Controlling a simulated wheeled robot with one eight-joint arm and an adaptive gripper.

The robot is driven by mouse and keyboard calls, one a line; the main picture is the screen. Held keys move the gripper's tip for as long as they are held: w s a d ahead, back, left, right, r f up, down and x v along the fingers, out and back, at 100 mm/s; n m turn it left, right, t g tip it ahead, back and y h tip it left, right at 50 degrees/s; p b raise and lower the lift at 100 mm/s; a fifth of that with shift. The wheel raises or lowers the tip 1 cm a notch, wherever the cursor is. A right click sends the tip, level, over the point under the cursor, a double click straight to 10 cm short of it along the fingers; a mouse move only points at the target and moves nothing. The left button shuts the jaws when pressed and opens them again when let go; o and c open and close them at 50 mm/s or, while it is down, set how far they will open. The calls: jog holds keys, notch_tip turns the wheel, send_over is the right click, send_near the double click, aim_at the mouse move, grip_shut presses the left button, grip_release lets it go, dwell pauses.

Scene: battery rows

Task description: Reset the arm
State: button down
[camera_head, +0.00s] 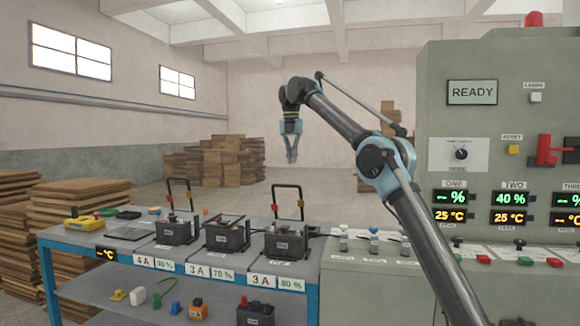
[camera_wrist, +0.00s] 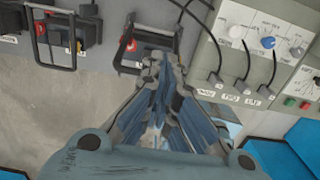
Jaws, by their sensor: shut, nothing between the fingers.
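My gripper (camera_head: 291,156) hangs pointing down from my raised arm in the head view, well above the table's back edge and against the far wall. Its fingers are together and hold nothing. In the wrist view my gripper (camera_wrist: 163,75) shows from behind, with its fingers converging. It is apart from the table and the batteries. A battery (camera_head: 287,240) with a raised black handle stands on the table below it to the left of the control panel.
The blue-edged table (camera_head: 190,274) carries several black batteries in a row with charge labels. The grey control cabinet (camera_head: 452,120) reads READY and stands at the right. Stacks of brown boards (camera_head: 75,205) stand at the left. The air around the gripper is clear.

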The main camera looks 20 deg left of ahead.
jog(key=shift+w+r, duration=0.2)
jog(key=shift+d, duration=0.1)
dwell(0.4)
